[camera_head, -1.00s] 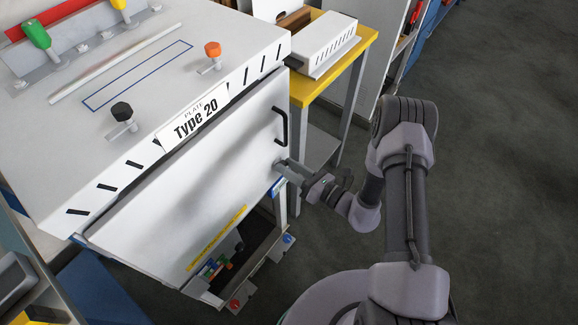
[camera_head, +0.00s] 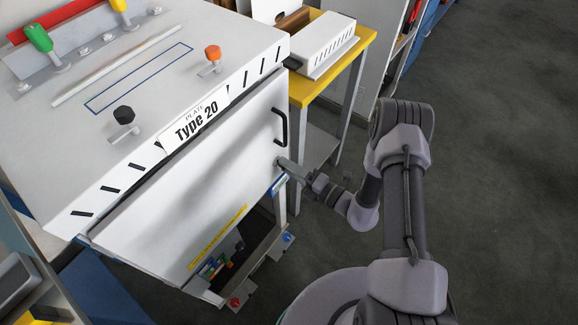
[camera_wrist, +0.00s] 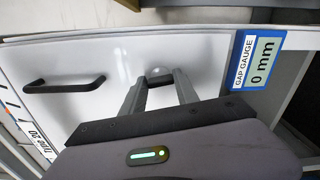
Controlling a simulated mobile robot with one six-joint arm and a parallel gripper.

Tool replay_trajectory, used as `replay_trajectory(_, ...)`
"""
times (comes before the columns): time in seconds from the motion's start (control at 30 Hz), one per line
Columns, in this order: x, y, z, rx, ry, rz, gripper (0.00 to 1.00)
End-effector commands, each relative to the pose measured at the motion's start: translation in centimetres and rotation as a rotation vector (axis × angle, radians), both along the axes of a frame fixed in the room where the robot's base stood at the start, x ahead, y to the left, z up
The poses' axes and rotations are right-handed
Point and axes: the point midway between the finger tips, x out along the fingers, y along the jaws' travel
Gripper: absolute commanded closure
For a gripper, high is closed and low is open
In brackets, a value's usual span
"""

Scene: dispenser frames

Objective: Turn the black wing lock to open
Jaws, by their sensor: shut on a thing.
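My gripper (camera_head: 284,166) is at the right side of the white front door (camera_wrist: 85,65), below the black bar handle (camera_head: 282,127). In the wrist view my gripper (camera_wrist: 159,76) has its two grey fingers on either side of a small dark piece, the black wing lock (camera_wrist: 158,80), and is shut on it. The fingers hide most of the lock, so its exact angle cannot be told. In the head view the lock is hidden by my gripper. The door looks flush with the cabinet front.
A blue gap gauge label (camera_wrist: 257,62) reading 0 mm is close to my gripper. A black knob (camera_head: 123,115) and an orange knob (camera_head: 212,52) stand on the cabinet top. A yellow table (camera_head: 352,52) stands behind. Open floor lies to the right.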

Motion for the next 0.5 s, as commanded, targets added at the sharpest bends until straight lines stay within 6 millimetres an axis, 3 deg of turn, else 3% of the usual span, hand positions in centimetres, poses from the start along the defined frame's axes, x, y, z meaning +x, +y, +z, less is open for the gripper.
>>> replay_trajectory(0.5, -0.03, 0.03, -0.1, 0.122, 0.158, 0.001, 1.0)
